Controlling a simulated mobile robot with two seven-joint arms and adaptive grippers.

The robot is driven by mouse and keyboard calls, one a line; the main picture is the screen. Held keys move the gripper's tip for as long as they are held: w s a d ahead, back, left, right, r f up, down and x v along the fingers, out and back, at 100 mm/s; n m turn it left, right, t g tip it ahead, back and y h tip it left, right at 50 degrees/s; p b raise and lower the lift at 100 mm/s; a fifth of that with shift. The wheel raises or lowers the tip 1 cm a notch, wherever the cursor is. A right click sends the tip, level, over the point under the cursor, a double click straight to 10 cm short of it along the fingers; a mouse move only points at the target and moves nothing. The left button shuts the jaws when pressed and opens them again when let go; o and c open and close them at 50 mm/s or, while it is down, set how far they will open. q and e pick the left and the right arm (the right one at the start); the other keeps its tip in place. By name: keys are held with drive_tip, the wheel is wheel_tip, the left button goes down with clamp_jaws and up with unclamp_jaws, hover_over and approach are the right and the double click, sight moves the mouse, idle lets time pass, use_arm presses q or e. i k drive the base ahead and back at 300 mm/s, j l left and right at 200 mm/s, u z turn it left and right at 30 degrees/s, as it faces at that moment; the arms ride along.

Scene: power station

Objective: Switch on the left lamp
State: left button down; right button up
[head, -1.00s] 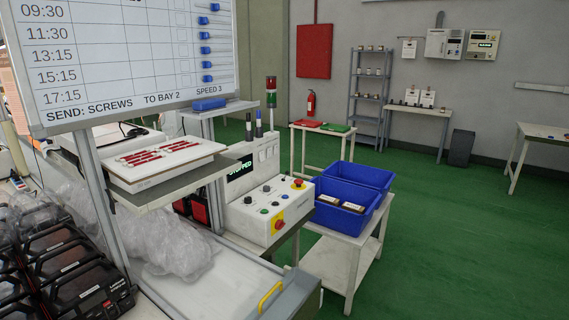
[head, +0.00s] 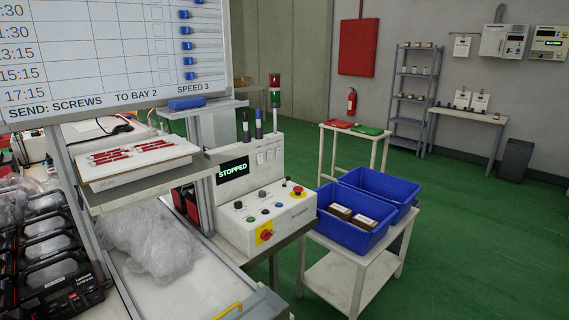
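No lamp that I can clearly pick out as the left one is in view. A white control box (head: 282,217) stands at the middle, with several small knobs and buttons and a red rotary switch on a yellow plate (head: 265,234). Its upright back panel carries a display (head: 233,170) reading STOPPED and small white rocker switches (head: 269,156). A signal tower (head: 275,91) with red and green sections rises behind it. Neither of my grippers is in view.
A whiteboard (head: 95,50) hangs at upper left over a tray of red items (head: 136,158). Blue bins (head: 345,232) stand on a white table right of the control box. A shelf rack (head: 412,100) and a side table (head: 468,115) are at the back.

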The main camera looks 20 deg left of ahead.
sight(260, 158)
drive_tip(key=i+l, duration=0.9)
